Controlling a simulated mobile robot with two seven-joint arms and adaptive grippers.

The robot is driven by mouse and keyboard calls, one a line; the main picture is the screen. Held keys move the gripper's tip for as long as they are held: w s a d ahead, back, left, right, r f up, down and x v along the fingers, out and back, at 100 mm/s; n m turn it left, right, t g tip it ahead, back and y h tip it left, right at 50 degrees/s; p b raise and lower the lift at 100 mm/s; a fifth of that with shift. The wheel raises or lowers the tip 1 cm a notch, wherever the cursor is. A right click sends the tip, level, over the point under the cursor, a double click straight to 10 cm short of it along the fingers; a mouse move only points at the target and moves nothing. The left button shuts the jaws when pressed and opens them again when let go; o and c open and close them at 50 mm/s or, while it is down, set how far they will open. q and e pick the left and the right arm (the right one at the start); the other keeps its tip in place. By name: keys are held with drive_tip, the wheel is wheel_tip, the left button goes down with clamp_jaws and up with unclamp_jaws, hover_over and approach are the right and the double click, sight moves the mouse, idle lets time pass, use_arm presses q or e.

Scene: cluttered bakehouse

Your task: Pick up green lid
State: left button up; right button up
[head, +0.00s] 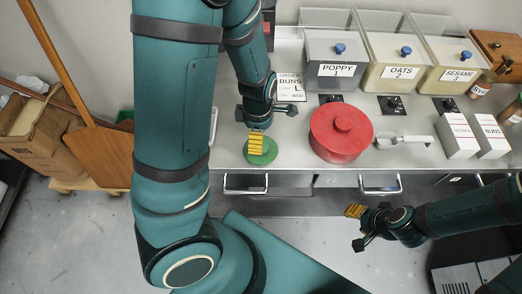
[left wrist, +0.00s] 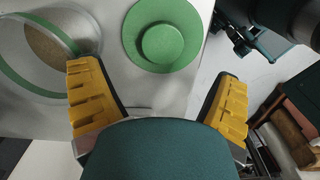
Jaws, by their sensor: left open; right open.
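The green lid (head: 264,157) is a round disc with a raised round knob, lying on the grey worktop near its front edge. It also shows in the left wrist view (left wrist: 136,38), whole, at the top middle. My left gripper (head: 256,145) is above the lid, and its yellow pads cover part of it in the head view. In the left wrist view its two fingers (left wrist: 160,103) are wide apart with nothing between them, and the lid shows beyond them. My right gripper (head: 356,228) is open and empty in front of the worktop, at the right.
A red lidded pot (head: 331,148) stands right of the green lid, with a metal scoop (head: 405,141) beyond it. Labelled bins (head: 335,88) line the back. In the left wrist view, a clear round container with a green band (left wrist: 72,35) stands left of the lid.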

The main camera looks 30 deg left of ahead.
use_arm(q)
drive_tip(key=shift+d+f+b, duration=0.2)
drive_tip(key=shift+f+b, duration=0.75)
drive_tip(key=shift+f, duration=2.1)
drive_tip(key=c, duration=1.1)
